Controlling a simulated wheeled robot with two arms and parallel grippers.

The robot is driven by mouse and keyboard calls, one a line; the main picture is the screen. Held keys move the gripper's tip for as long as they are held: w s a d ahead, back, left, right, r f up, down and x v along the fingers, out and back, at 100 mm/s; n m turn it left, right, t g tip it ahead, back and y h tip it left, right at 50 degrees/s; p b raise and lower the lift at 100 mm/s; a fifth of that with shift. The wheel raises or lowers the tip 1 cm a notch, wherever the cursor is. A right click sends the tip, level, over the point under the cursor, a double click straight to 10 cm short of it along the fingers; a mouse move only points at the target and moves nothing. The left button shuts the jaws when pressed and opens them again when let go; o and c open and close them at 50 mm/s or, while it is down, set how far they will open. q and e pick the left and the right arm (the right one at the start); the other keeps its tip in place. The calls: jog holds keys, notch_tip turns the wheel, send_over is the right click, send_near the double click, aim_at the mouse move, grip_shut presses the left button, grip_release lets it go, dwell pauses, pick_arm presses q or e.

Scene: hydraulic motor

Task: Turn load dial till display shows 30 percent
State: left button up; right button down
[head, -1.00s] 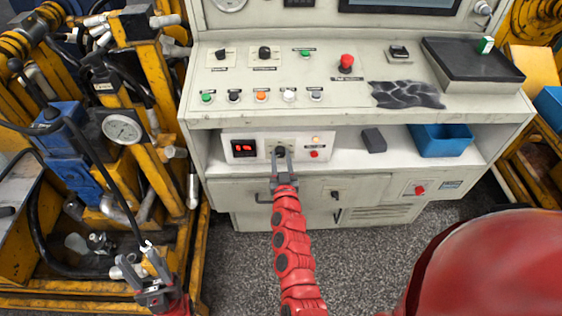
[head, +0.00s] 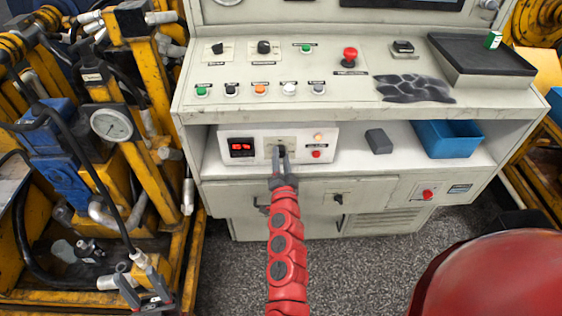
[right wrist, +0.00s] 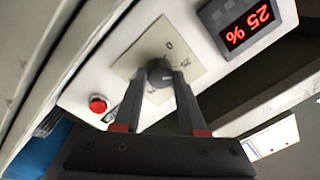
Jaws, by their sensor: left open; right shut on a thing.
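The load dial (right wrist: 160,74) is a dark round knob on a pale plate, on the front of a white control box (head: 305,134) on the console's lower shelf. The display (head: 242,148) is left of the dial in the head view. In the right wrist view the display (right wrist: 241,22) appears upside down and reads 25 % in red. My right gripper (head: 280,153) is shut on the dial, one finger on each side; its fingers also show in the right wrist view (right wrist: 160,92). My left gripper (head: 146,299) is open and empty at the lower left, away from the box.
A dark block (head: 379,141) and a blue bin (head: 447,139) stand further right on the shelf. Yellow machinery (head: 150,180) fills the left side.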

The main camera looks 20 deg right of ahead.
jog(key=shift+m+b, duration=0.3)
jog(key=shift+m, duration=0.3)
jog(key=shift+c, duration=2.3)
grip_release()
jog(key=r+v, duration=0.1)
jog(key=v, duration=1.6)
jog(key=shift+s+f+p, duration=0.25)
jog(key=shift+f+p, duration=0.1)
jog(key=shift+f, duration=0.1)
